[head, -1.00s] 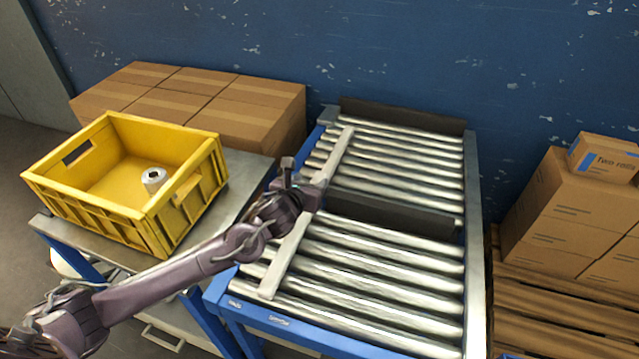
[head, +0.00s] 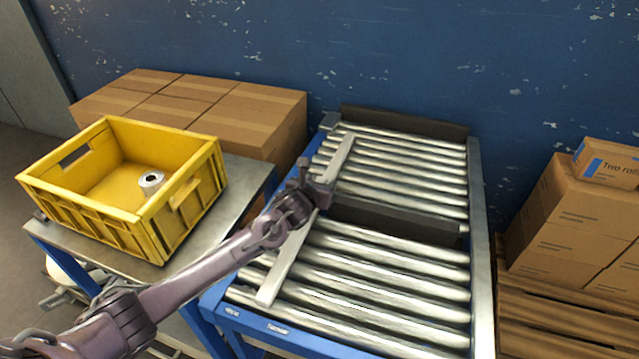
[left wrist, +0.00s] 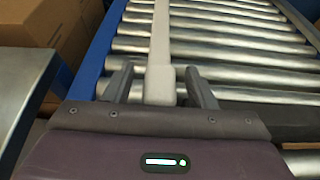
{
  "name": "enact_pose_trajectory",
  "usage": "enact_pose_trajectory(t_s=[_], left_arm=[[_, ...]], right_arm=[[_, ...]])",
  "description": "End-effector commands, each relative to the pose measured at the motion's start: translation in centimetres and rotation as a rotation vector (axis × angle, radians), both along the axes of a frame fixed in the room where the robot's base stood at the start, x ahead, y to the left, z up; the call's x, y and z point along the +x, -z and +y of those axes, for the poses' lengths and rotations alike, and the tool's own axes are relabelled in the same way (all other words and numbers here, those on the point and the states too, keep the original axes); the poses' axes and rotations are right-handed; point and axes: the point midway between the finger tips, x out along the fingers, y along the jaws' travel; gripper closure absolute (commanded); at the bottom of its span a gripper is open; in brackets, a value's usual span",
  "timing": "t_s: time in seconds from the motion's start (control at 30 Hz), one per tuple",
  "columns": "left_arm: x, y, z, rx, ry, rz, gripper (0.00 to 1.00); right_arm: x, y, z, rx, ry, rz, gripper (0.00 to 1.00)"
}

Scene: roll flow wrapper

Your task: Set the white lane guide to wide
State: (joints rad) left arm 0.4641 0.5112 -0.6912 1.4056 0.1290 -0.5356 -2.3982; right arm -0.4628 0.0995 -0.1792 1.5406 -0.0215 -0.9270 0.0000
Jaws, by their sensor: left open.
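The white lane guide (head: 283,262) is a long pale bar lying along the left side of the roller conveyor (head: 380,262), front to back. My left gripper (head: 316,178) is over the guide's middle, hiding part of it there. In the left wrist view the guide (left wrist: 159,45) runs between the two open fingers of my left gripper (left wrist: 160,87), with a visible gap on each side. Two small labels (head: 277,330) sit on the conveyor's blue front edge; their text is too small to read surely. My right gripper is not in view.
A yellow crate (head: 75,205) with a white roll (head: 151,181) in it stands on a metal table to the left. Cardboard boxes (head: 255,115) are behind it. More boxes (head: 575,215) on a pallet stand at right. The rollers right of the guide are clear.

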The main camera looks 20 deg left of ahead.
Motion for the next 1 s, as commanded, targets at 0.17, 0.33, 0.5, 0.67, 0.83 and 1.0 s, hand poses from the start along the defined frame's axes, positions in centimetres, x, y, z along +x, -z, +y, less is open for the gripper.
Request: enact_pose_trajectory(t_s=[0.17,0.33,0.5,0.67,0.83,1.0], left_arm=[[0.0,0.0,0.0,0.000,0.000,0.000,0.49],[0.0,0.0,0.0,0.000,0.000,0.000,0.70],[0.0,0.0,0.0,0.000,0.000,0.000,0.92],[0.0,0.0,0.0,0.000,0.000,0.000,1.00],[0.1,-0.1,1.7,0.005,-0.003,-0.002,1.00],[0.2,-0.1,5.9,0.008,-0.003,-0.002,1.00]], right_arm=[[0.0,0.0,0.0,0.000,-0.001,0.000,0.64],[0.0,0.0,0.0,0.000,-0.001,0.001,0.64],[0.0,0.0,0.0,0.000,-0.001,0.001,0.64],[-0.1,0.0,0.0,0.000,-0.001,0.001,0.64],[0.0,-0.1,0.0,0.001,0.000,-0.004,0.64],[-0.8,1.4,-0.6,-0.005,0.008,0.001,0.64]])
